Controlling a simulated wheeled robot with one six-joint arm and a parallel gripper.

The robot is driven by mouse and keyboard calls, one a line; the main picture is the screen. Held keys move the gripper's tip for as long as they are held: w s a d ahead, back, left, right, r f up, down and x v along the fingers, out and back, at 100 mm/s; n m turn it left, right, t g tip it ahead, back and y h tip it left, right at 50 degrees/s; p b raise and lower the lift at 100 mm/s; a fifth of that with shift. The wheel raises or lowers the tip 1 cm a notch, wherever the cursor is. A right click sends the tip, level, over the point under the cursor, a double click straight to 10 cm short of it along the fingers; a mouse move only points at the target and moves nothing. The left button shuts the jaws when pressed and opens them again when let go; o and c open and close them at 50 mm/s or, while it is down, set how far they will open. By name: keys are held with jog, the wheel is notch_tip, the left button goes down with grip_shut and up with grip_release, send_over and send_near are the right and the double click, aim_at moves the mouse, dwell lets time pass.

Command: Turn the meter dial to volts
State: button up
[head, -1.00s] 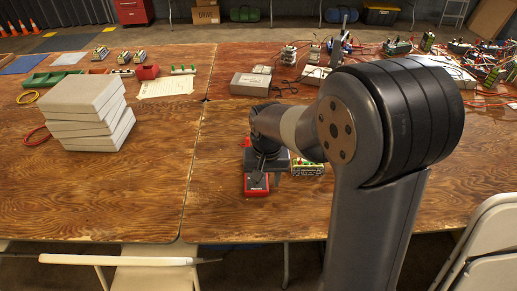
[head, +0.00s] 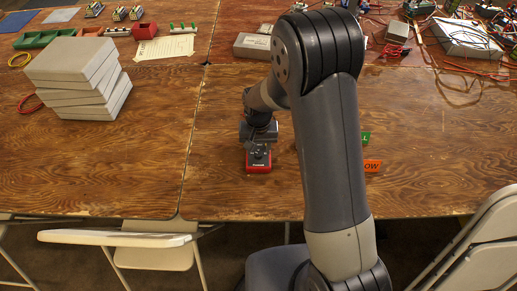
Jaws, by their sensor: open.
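The red meter (head: 258,168) lies on the near part of the wooden table, left of my arm. Its red lower edge and part of its dark face show. Its dial cannot be made out. My gripper (head: 258,146) is over the far part of the meter, pointing down, and hides much of it. The jaws are open, but the fingertips are too small and dark to tell whether they touch the dial.
A stack of grey slabs (head: 82,78) stands at the left. A green label (head: 365,138) and an orange label (head: 372,166) show right of my arm. Wires and boxes, including a grey case (head: 470,38), crowd the far right. Folding chairs (head: 118,238) line the near edge.

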jog(key=shift+f, duration=0.95)
jog(key=c, duration=1)
jog(key=shift+m, duration=0.3)
jog(key=shift+m+b, duration=0.85)
jog(key=shift+m, duration=0.15)
grip_shut()
jog(key=m+b, duration=0.1)
jog(key=m, duration=0.2)
jog(key=shift+m+b, duration=0.3)
jog(key=m+b, duration=0.1)
jog(key=m, duration=0.4)
jog(key=shift+m+b, duration=0.3)
jog(key=shift+m, duration=0.1)
